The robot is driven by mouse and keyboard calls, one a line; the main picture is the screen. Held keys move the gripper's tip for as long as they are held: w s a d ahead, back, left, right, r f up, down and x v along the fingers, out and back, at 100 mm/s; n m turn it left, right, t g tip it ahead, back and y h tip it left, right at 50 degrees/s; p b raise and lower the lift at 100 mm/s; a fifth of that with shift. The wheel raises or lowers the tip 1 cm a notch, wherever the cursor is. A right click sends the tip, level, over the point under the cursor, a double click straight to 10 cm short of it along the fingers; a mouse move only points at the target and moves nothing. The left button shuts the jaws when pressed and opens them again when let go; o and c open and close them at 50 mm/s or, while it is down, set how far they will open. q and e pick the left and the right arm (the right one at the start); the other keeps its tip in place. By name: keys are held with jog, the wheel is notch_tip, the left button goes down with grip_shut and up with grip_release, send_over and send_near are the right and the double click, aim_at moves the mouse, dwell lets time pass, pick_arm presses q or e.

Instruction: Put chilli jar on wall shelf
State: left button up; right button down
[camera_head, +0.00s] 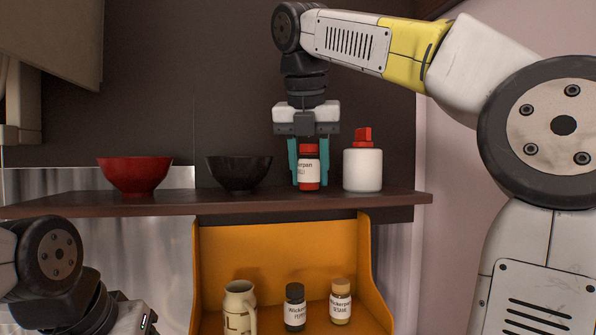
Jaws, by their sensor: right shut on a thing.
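The chilli jar (309,173) is small, with a red lid, red contents and a white label. It is upright at the wall shelf (220,202), and its base appears at the shelf's top surface; I cannot tell whether it touches. My right gripper (309,165) points straight down from above, its teal fingers on either side of the jar, shut on it. My left arm (75,285) shows at the lower left, but its gripper fingers are out of view.
On the shelf stand a red bowl (135,175), a black bowl (238,172) and a white bottle with a red top (362,168) close right of the jar.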

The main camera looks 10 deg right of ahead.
jog(key=shift+f, duration=0.1)
jog(key=c, duration=0.9)
grip_release()
jog(key=shift+v, duration=3.9)
